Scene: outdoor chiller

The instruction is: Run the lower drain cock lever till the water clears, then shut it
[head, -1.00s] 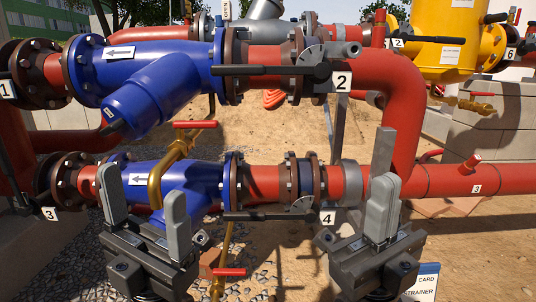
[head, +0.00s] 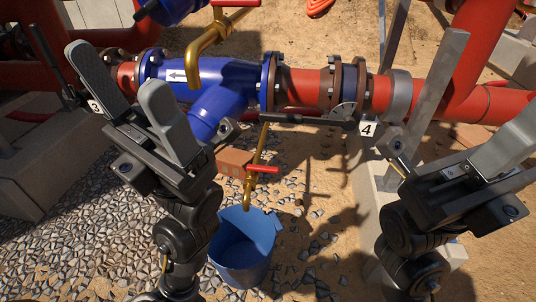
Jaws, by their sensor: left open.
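The lower drain cock is a brass pipe (head: 257,150) with a red lever (head: 264,169), below the lower blue strainer (head: 215,85). The lever points to the right, across the pipe. No water shows at its outlet. A blue bucket (head: 268,255) stands on the ground under it; I cannot tell whether it holds water. My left gripper (head: 118,66) is open and empty, up and left of the lever, apart from it. My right gripper (head: 494,72) is open and empty at the far right.
An upper brass pipe (head: 207,45) with a red lever (head: 236,3) hangs above the strainer. A black valve handle (head: 300,118) beside tag 4 (head: 367,129) runs along the red pipe. A brick (head: 230,161) lies behind the lower cock. Gravel and sand surround the bucket.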

